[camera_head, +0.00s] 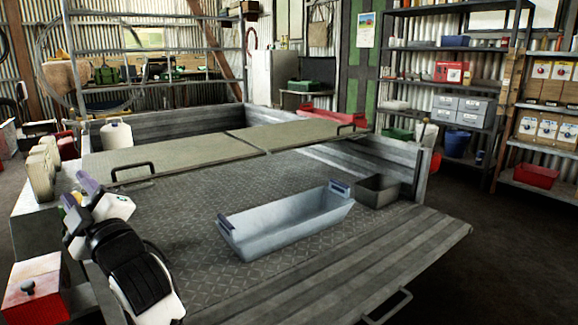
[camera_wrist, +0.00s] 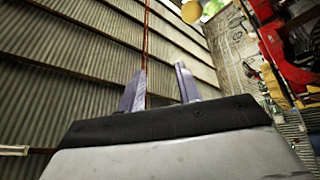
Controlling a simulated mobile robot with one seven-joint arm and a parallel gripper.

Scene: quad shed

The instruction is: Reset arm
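My gripper (camera_head: 78,193) is at the left of the head view, raised near the left side of the metal truck bed (camera_head: 200,195). Its two purple fingers point up and to the left. In the wrist view the fingers (camera_wrist: 160,88) stand apart with nothing between them, and the corrugated wall shows through the gap. My arm is folded close, with its black and white links below the gripper in the head view.
A light grey open tray (camera_head: 285,232) with dark end grips lies on the bed and looks empty. A small dark box (camera_head: 378,190) sits behind it to the right. A red box (camera_head: 35,290) is at lower left. Stocked shelves (camera_head: 455,85) stand at the back right.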

